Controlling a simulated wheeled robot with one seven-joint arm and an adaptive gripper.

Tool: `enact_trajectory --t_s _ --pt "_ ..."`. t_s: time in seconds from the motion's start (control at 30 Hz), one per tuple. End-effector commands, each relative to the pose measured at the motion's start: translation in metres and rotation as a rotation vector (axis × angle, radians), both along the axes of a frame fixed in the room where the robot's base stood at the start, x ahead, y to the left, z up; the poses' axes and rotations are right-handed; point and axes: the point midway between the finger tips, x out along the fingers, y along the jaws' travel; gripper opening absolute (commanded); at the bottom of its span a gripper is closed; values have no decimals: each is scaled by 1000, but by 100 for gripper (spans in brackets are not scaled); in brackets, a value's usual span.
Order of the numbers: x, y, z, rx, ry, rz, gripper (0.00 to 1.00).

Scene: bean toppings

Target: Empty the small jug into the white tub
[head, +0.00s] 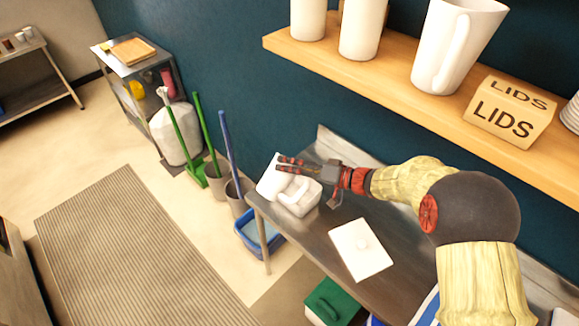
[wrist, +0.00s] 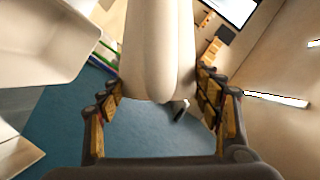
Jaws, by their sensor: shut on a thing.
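The small white jug (head: 268,176) is over the far left end of the steel table and looks tilted. The white tub (head: 304,203) stands on the table just below and right of it, partly covered by the jug and my gripper. My gripper (head: 289,164) is shut on the jug; in the wrist view, its fingers lie on both sides of a white part of the jug (wrist: 150,50), likely the handle. Another white surface with an edge fills the upper left of that view; I cannot tell whether it is jug or tub. The contents of both are hidden.
A wooden shelf (head: 385,70) with white pitchers and a LIDS block (head: 505,112) is above. Brooms, a blue bucket (head: 258,240) and a green bin (head: 330,300) are on the floor.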

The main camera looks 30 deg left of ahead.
Motion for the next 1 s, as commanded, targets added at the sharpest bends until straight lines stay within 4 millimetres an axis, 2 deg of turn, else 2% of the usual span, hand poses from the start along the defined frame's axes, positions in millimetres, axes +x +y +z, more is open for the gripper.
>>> enact_trajectory --t_s 1.0 --pt "23 -6 -55 137 468 -1 14"
